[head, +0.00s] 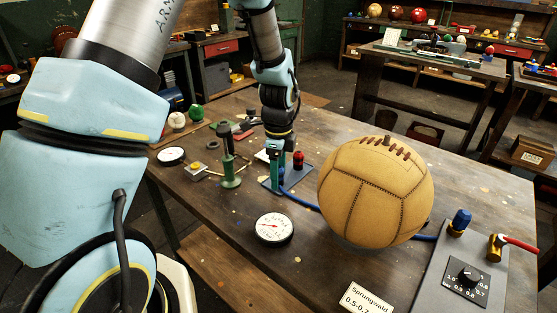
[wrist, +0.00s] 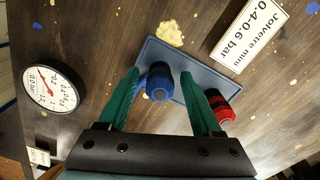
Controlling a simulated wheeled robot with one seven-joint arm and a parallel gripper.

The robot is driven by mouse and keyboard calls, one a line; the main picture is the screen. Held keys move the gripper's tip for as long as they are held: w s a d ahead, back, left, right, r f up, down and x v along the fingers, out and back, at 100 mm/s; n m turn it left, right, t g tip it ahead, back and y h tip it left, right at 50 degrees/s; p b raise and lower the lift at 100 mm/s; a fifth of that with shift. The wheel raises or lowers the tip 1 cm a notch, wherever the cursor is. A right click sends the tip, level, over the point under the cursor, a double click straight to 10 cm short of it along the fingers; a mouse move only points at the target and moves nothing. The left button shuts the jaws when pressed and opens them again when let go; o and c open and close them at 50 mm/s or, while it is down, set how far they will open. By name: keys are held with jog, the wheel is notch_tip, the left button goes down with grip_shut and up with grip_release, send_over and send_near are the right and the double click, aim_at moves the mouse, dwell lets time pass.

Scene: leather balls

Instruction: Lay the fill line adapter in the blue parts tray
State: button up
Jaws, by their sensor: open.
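The blue parts tray (head: 301,173) is a flat blue-grey tray on the workbench; it also shows in the wrist view (wrist: 186,58). A blue ribbed fitting (wrist: 159,84), which may be the fill line adapter, is at the tray between my fingers. A red ribbed fitting (wrist: 221,108) is beside my right finger and partly hidden by it; it shows in the head view (head: 298,159). My gripper (wrist: 165,78) is open, its green fingers either side of the blue fitting, apart from it as seen. In the head view my gripper (head: 274,165) points down at the tray's left part.
A large tan leather ball (head: 376,192) stands right of the tray, with a blue hose (head: 303,202) running towards it. A round gauge (head: 273,228) lies in front, a green stand (head: 229,160) stands left, and a grey pressure station (head: 463,265) is at right.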

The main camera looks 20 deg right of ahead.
notch_tip(320, 180, up, 12)
jog(key=b, duration=0.2)
jog(key=shift+b, duration=0.4)
jog(key=shift+s+f, duration=0.1)
